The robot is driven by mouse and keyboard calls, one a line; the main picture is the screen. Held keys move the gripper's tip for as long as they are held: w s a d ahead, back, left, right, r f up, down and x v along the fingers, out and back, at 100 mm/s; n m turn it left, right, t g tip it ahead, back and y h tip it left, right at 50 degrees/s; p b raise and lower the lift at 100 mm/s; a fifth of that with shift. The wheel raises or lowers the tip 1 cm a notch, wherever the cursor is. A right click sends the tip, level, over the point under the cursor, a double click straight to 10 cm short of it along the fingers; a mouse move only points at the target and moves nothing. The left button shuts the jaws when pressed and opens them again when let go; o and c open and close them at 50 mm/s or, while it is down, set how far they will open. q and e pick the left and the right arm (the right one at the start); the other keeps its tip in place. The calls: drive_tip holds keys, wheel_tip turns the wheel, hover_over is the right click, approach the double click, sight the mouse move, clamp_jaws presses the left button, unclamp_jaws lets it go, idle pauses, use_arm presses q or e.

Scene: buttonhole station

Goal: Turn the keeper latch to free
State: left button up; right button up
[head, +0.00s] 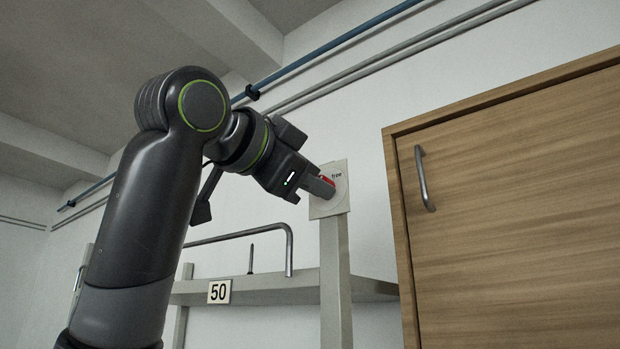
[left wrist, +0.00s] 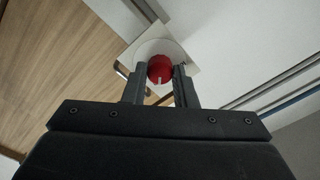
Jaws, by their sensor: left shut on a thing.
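The keeper latch is a red knob (left wrist: 160,69) with a white mark, set on a round pale dial on a light square plate (head: 341,206). The plate sits at the top of an upright post. In the head view only a bit of the red knob (head: 327,180) shows beside my fingers. My left gripper (head: 322,186) reaches it from the left. In the left wrist view the two fingers of my left gripper (left wrist: 160,80) stand on either side of the knob and are shut on it. Small lettering on the dial is too small to read surely. My right gripper is out of view.
A wooden door (head: 510,190) with a metal handle (head: 424,178) is at the right. Pipes (head: 340,42) run along the wall above.

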use_arm(q)
drive_tip(key=o, duration=1)
drive_tip(key=b+v, duration=0.7)
drive_tip(key=v, duration=1)
drive_tip(key=shift+a+b, duration=0.2)
drive_tip(key=shift+b, duration=0.2)
drive_tip(key=shift+s, duration=0.1)
